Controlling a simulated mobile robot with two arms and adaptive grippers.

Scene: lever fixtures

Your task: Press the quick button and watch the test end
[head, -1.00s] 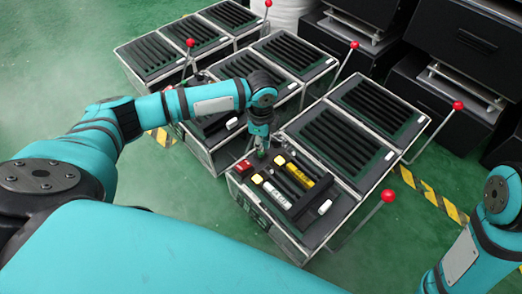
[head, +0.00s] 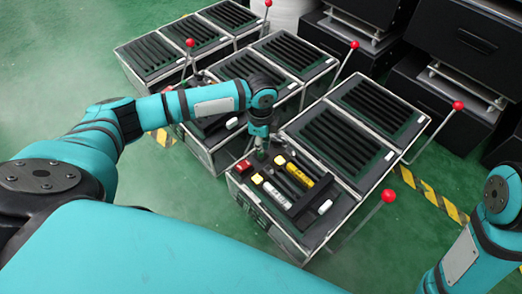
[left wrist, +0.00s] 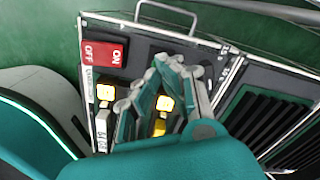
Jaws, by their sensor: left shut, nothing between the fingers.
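The tester case (head: 325,232) has a control panel at its front left. A yellow button (head: 280,160) sits at the end of a yellow cylinder; it also shows in the left wrist view (left wrist: 165,103), between the finger links. A second yellow button (head: 257,179) is beside a white cylinder and shows left of the fingers in the left wrist view (left wrist: 105,92). I cannot read which is the quick one. My left gripper (head: 262,157) is shut and empty, pointing down over the panel near the first button; contact cannot be told. My right gripper is out of view.
A red ON/OFF rocker switch (left wrist: 103,52) is at the panel corner. Red-knobbed levers (head: 388,196) stand beside the cases. Other slatted cases (head: 295,50) are behind. Green floor (head: 60,70) is open at the left; black machines (head: 470,45) stand at the right.

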